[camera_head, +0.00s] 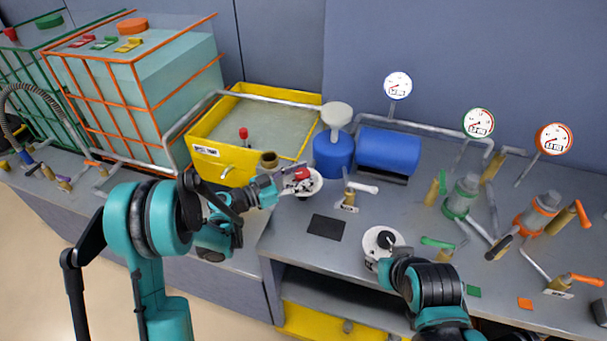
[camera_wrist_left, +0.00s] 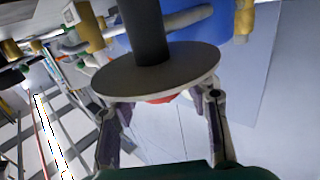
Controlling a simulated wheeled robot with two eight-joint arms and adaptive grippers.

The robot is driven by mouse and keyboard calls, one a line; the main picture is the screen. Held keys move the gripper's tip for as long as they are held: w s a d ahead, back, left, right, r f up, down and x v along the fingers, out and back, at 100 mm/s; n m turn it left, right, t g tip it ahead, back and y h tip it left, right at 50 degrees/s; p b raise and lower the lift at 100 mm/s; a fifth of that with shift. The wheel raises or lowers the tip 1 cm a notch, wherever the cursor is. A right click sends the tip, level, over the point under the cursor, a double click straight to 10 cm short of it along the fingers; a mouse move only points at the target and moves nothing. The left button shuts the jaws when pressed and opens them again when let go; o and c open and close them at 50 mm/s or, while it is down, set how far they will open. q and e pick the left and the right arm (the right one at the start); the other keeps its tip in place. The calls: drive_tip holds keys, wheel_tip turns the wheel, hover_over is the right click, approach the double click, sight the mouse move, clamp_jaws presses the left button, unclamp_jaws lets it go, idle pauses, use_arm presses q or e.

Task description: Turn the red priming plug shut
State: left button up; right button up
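The red priming plug (camera_head: 302,173) shows above a pale round disc (camera_head: 316,186) in the head view. In the left wrist view a sliver of red (camera_wrist_left: 160,98) shows at the edge of the disc (camera_wrist_left: 200,76), which sits on a dark post (camera_wrist_left: 146,30). My left gripper (camera_head: 290,184) is at the plug, and its fingers (camera_wrist_left: 162,108) are spread on either side of the red. They look open; their tips are partly hidden by the disc, so contact is unclear. My right gripper (camera_head: 385,262) is by another pale disc (camera_head: 372,243) with a black knob; its fingers are not clear.
A yellow tub (camera_head: 208,153) holding a red-capped part (camera_head: 243,133) stands behind the left gripper. Blue tanks (camera_head: 388,152) are behind the plug. Valves and gauges (camera_head: 478,123) crowd the bench's right side. A dark square (camera_head: 326,227) lies on a clear bench patch between the grippers.

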use_arm(q)
drive_tip(key=c, duration=0.6)
drive_tip(key=shift+t, duration=0.3)
drive_tip(key=n+t+y, duration=0.3)
drive_tip(key=t, duration=0.1)
drive_tip(key=shift+s+d+n+y, duration=0.1)
drive_tip(key=shift+n+y, duration=0.3)
drive_tip(key=n+t+y, duration=0.1)
drive_tip(key=n+y, duration=0.1)
drive_tip(key=y, duration=0.1)
drive_tip(key=n+t+y, duration=0.2)
drive_tip(key=y, duration=0.1)
drive_tip(key=shift+n, duration=0.3)
drive_tip(key=n+y, duration=0.2)
drive_tip(key=y, duration=0.1)
drive_tip(key=n+t+y, duration=0.1)
drive_tip(key=n+y, duration=0.1)
drive_tip(key=y, duration=0.2)
drive_tip(key=shift+n, duration=0.3)
drive_tip(key=n+y, duration=0.1)
drive_tip(key=y, duration=0.1)
drive_tip(key=n+g+y, duration=0.1)
drive_tip(key=n+y, duration=0.1)
drive_tip(key=y, duration=0.1)
drive_tip(key=n+g+y, duration=0.1)
drive_tip(key=y, duration=0.1)
drive_tip(key=shift+a+n, duration=0.25)
drive_tip(key=shift+n, duration=0.05)
drive_tip(key=shift+y, duration=0.4)
